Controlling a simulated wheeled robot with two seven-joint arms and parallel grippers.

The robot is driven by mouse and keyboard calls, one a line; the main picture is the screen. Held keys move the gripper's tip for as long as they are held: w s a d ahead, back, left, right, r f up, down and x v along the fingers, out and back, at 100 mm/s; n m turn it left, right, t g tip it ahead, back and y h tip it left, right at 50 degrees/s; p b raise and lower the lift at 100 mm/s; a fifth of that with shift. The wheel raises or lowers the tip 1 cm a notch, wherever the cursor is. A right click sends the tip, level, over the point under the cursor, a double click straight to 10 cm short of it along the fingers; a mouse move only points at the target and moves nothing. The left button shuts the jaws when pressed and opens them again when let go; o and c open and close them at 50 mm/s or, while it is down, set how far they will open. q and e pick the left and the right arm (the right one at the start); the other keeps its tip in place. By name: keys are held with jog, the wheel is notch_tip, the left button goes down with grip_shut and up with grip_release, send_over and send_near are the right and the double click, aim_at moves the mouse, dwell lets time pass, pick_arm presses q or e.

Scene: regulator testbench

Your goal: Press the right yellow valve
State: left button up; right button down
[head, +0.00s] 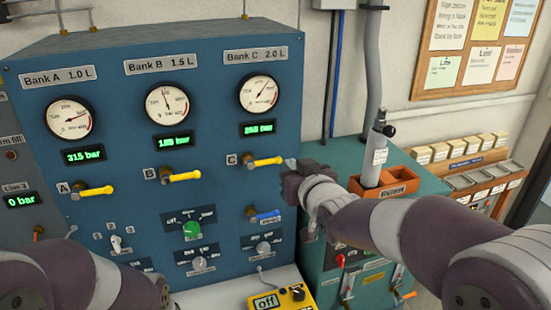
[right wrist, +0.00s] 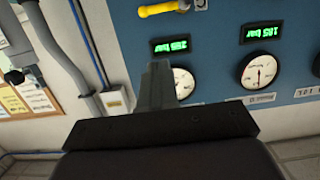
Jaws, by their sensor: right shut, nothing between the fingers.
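Three yellow valve handles sit on the blue panel, under Bank A, Bank B and Bank C. The right yellow valve (head: 267,161), marked C, points to the right below the 2.0 L gauge. My right gripper (head: 291,164) is shut and empty, its tip just right of this handle's end. I cannot tell from the head view whether they touch. In the right wrist view, which is upside down, the shut fingers (right wrist: 158,70) stand before the panel. The yellow handle (right wrist: 160,8) is at the top edge, apart from the fingers in the picture. My left gripper is out of view.
The middle yellow valve (head: 181,175) and left yellow valve (head: 93,191) are further left. A blue handle (head: 265,216) sits below the right one. A teal cabinet (head: 420,185) with an orange tray (head: 402,184) and grey cylinder (head: 374,160) stands right. A yellow meter (head: 291,297) is in front.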

jog(key=p, duration=0.5)
send_near(272, 160)
jog(key=w+a+r, duration=0.1)
jog(key=w+r, duration=0.2)
jog(key=r, duration=0.1)
jog(key=w+f+p, duration=0.1)
jog(key=f, duration=0.1)
jog(key=w+a+f+p, duration=0.1)
jog(key=w+f, duration=0.1)
jog(key=shift+w, duration=0.1)
jog(key=shift+f, duration=0.2)
jog(key=shift+a+f, duration=0.1)
jog(key=shift+a, duration=0.05)
jog(key=shift+f, duration=0.1)
jog(key=shift+f+m+b, duration=0.1)
jog(key=shift+m+b, duration=0.2)
jog(key=shift+b, duration=0.05)
jog(key=shift+d+f+m+b, duration=0.2)
jog(key=shift+m+b, duration=0.1)
jog(key=shift+b, duration=0.15)
